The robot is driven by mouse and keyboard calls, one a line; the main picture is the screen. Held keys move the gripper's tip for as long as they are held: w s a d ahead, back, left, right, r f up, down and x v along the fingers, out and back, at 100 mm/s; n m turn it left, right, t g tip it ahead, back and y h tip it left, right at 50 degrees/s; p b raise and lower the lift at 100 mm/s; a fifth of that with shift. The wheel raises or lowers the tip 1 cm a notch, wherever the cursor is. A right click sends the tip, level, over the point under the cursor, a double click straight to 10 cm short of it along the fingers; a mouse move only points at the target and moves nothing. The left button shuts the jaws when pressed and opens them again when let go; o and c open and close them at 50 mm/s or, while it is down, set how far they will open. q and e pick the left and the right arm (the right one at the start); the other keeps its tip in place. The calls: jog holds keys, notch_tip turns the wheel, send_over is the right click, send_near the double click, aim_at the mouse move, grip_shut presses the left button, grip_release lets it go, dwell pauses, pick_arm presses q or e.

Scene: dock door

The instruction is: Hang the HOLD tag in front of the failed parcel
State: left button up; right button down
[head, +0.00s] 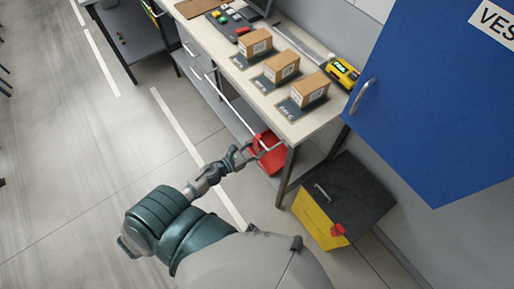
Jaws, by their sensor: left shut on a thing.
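My left gripper (248,155) is at the bench's front corner, low and beside the front rail, shut at a red piece (268,158). I take the red piece for the HOLD tag; no lettering on it is readable, and the fingers partly cover it. Three brown parcels with white labels stand in a row on dark marked mats: the far parcel (256,43), the middle parcel (282,67) and the near parcel (310,89). I cannot tell which one failed. A pale rail (233,103) runs along the bench front. My right gripper is out of view.
The bench (297,129) carries a yellow-black tool (343,72) and a panel with coloured buttons (229,20). A blue cabinet door (430,100) juts out at the right. A yellow bin with a dark lid (318,222) stands below.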

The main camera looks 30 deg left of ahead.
pick_arm(q)
jog(key=shift+a+f, duration=0.3)
jog(key=shift+a, duration=0.45)
jog(key=o, duration=0.9)
jog(key=shift+d+r, duration=0.1)
jog(key=shift+d, duration=0.45)
jog(key=v, duration=1.2)
jog(key=shift+d, duration=0.15)
